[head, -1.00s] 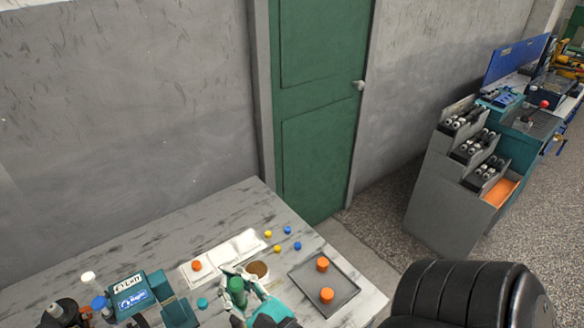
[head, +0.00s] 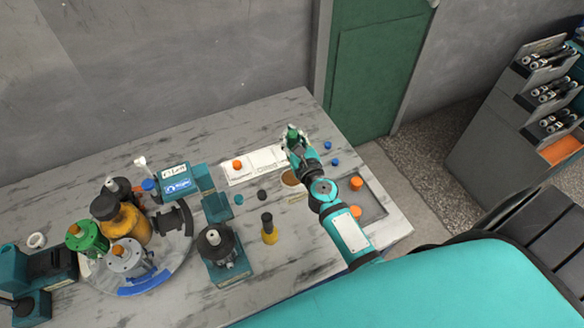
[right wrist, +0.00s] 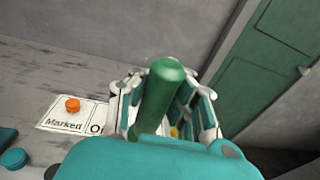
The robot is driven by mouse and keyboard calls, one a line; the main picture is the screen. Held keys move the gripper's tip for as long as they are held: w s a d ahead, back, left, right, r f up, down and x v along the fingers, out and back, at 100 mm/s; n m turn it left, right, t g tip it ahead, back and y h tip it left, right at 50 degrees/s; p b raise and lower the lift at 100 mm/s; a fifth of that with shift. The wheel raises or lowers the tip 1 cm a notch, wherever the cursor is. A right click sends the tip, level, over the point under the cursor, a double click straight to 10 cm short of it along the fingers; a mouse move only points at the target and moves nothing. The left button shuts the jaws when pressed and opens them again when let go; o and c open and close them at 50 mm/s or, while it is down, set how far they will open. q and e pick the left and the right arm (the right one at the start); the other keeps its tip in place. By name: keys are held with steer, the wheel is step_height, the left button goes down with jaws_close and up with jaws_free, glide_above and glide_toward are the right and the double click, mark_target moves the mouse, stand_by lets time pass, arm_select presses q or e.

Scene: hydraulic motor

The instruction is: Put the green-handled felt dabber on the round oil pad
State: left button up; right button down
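My right gripper (head: 293,140) is shut on the green-handled dabber (head: 292,131), whose handle stands up between the fingers. In the right wrist view the green handle (right wrist: 160,92) fills the space between the fingers; its felt end is hidden. In the head view the gripper overlaps the right end of the white labelled board. The dabber appears raised and apart from the pad. My left gripper is not in view.
The white board (head: 265,168) bears an orange cap (head: 237,164). A grey tray (head: 378,200) with orange caps lies right of my arm. Blue caps (head: 327,145) lie behind it.

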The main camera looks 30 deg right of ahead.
step_height(320, 180, down, 10)
steer(key=b, duration=0.7)
steer(key=shift+r, duration=0.25)
steer(key=shift+b, duration=0.3)
steer(key=shift+f, duration=0.2)
steer(key=c, duration=1.4)
jaws_free()
steer(key=shift+c, duration=0.2)
steer(key=shift+r, duration=0.1)
steer(key=shift+r, duration=0.25)
steer(key=s+a+b, duration=0.1)
steer(key=s, duration=1.1)
steer(key=shift+a+r+b, duration=0.3)
steer(key=shift+a+b, duration=0.05)
